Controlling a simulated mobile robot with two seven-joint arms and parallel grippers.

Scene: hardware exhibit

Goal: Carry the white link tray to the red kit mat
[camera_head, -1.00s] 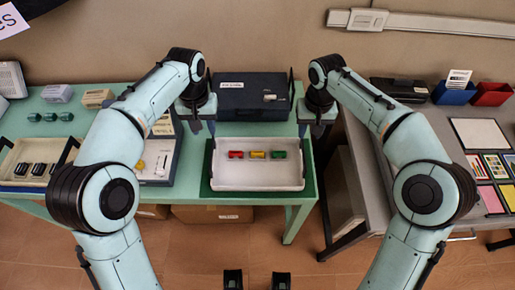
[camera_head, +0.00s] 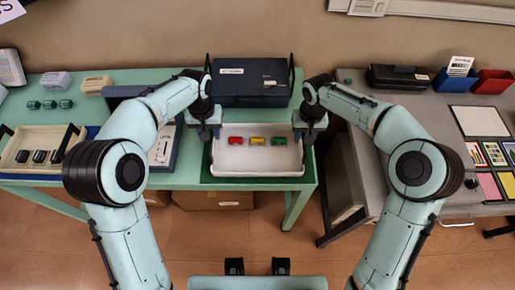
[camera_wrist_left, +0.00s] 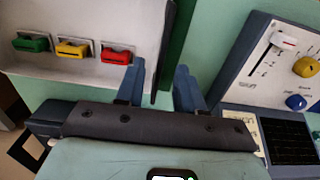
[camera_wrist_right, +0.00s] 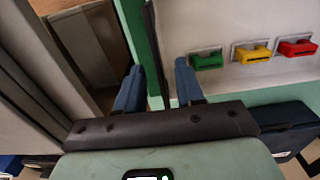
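The white link tray (camera_head: 230,168) lies on a dark green mat (camera_head: 309,165) on the pale green table. Red, yellow and green links (camera_head: 257,141) sit in a row inside it. My left gripper (camera_head: 207,134) is at the tray's left side and my right gripper (camera_head: 308,135) at its right side. In the left wrist view, the open fingers (camera_wrist_left: 160,88) stand either side of the tray's dark edge piece. In the right wrist view, the open fingers (camera_wrist_right: 159,88) also straddle the opposite edge. Contact cannot be told. I see no red kit mat.
A dark blue case (camera_head: 252,92) stands right behind the tray. A panel with knobs (camera_head: 163,150) and a beige tray (camera_head: 16,160) are to the left. A grey table (camera_head: 375,140) on the right holds blue and red bins (camera_head: 492,82) and coloured cards.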

